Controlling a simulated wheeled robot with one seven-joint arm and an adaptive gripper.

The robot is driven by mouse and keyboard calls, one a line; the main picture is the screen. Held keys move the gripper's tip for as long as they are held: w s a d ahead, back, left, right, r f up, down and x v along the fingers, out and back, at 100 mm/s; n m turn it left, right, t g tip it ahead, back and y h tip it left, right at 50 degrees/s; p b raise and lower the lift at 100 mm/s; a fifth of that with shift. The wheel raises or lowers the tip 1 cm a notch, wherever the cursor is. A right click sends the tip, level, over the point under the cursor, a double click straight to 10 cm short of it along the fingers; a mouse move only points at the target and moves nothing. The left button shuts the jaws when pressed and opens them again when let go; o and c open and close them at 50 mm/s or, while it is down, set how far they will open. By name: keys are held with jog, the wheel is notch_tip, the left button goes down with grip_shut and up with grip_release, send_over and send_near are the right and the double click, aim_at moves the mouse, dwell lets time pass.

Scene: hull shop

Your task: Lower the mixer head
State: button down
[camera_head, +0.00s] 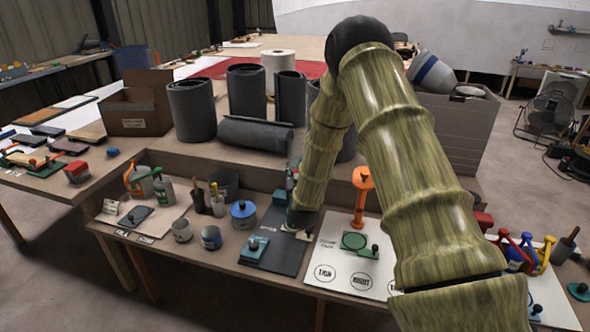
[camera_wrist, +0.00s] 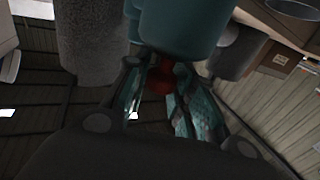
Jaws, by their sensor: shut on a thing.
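The teal mixer (camera_head: 281,198) stands on a dark mat on the low bench and is mostly hidden behind my arm in the head view. In the wrist view, the rounded teal mixer head (camera_wrist: 185,28) fills the top middle, close above the fingers. A small red knob (camera_wrist: 159,80) shows just below the head, between my fingers. My gripper (camera_wrist: 160,92) is shut on the red knob. In the head view, the end of my arm reaches down to the mixer, and the fingers are hidden. The head's exact tilt cannot be told.
A teal block with a knob (camera_head: 255,247) lies on the mat's front. A blue-lidded can (camera_head: 243,214) and cups stand to the left. An orange stand (camera_head: 362,190) is to the right by a white board (camera_head: 335,262). Dark rolls (camera_head: 192,108) stand behind.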

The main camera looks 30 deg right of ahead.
notch_tip(320, 180, down, 8)
jog(key=b, duration=0.3)
jog(key=shift+s+r+b, duration=0.15)
jog(key=shift+r+b, duration=0.1)
jog(key=shift+b, duration=0.05)
jog(key=shift+f, duration=0.1)
jog(key=c, duration=1.2)
grip_release()
jog(key=shift+c, duration=0.2)
jog(key=v, duration=1.2)
